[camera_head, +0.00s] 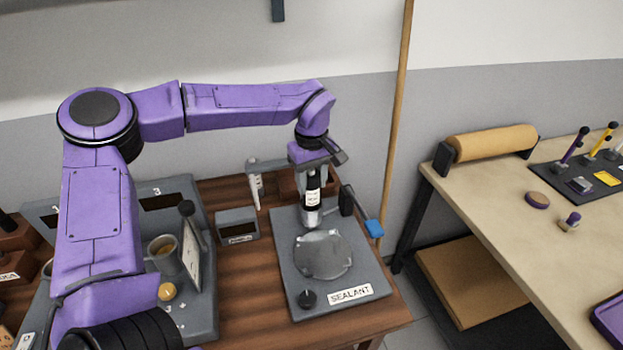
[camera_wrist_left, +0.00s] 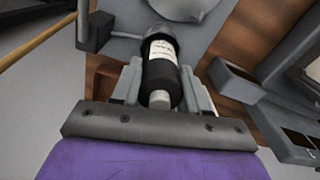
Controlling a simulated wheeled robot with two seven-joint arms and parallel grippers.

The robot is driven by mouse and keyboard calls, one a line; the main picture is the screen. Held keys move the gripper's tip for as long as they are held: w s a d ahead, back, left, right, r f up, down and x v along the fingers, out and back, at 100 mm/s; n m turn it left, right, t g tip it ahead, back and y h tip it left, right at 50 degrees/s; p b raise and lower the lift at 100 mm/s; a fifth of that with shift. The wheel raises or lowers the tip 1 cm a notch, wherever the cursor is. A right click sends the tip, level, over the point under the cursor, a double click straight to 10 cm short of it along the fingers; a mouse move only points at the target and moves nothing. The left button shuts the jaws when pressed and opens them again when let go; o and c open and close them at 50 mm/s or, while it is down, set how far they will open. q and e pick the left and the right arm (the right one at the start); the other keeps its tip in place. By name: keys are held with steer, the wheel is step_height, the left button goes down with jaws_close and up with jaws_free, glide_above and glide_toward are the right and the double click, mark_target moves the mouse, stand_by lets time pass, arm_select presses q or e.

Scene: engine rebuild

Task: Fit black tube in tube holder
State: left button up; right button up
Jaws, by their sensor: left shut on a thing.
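The black tube (camera_head: 312,188) has a white label and stands roughly upright over the back of the sealant board. My left gripper (camera_head: 311,180) comes down from above and is shut on it. In the left wrist view the black tube (camera_wrist_left: 161,78) lies between the two grey fingers. A light grey cup-shaped piece (camera_head: 309,217), which looks like the tube holder, is directly under the tube. The tube's lower end meets it in the head view, but I cannot tell how deep it sits. My right gripper is not in view.
The board (camera_head: 352,273), marked SEALANT, carries a round metal plate (camera_head: 321,254), a black knob (camera_head: 307,299) and a blue-tipped tool (camera_head: 373,228). A small grey box (camera_head: 238,226) stands left of it. A beige workbench (camera_head: 500,215) is at right, beyond a floor gap.

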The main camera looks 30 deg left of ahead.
arm_select(q)
steer(key=shift+f, duration=0.45)
steer(key=o, duration=1.3)
step_height(320, 180, up, 5)
steer(key=p, duration=0.6)
steer(key=shift+r, duration=0.2)
steer(key=shift+r+p, duration=0.65)
steer(key=shift+r, duration=0.5)
